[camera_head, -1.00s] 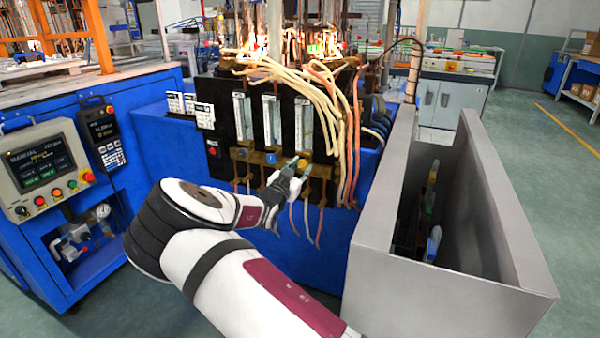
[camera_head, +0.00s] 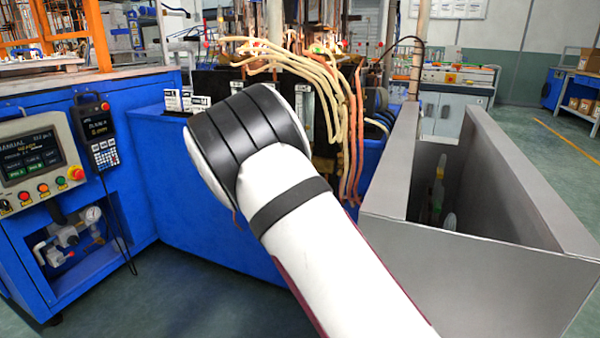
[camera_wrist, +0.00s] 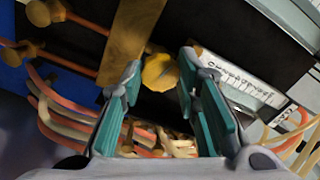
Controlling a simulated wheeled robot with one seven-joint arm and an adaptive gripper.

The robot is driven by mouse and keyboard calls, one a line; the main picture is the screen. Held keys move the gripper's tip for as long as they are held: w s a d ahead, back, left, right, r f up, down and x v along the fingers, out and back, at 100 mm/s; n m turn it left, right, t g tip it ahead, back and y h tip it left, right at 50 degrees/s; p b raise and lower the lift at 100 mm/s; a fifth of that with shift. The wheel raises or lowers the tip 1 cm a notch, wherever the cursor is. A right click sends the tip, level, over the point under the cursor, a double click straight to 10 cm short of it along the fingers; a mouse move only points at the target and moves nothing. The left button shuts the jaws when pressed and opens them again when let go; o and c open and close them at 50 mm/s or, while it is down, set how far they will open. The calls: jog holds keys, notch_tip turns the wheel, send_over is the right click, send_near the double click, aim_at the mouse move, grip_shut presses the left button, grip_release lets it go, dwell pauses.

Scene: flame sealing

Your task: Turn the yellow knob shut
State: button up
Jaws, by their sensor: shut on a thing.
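The yellow knob (camera_wrist: 159,72) shows in the wrist view, beside a brass bar (camera_wrist: 128,38) and a white gauge with a printed scale (camera_wrist: 238,78). My gripper (camera_wrist: 161,80) has its two teal-padded fingers on either side of the knob and is shut on it. The exact contact at the fingertips is partly hard to see. In the head view my arm covers the gripper, the knob and most of the dark gauge panel (camera_head: 206,84).
Cream and orange hoses (camera_head: 335,85) hang close to the right of my arm. A tall grey metal bin (camera_head: 470,275) stands at the right. A blue cabinet with a control screen (camera_head: 32,160) and a hanging pendant (camera_head: 97,128) stand at the left.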

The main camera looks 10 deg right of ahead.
jog(key=shift+m+b, duration=1.25)
jog(key=shift+m, duration=2.25)
jog(key=o, duration=1.2)
jog(key=shift+c, duration=0.2)
jog(key=v, duration=1.2)
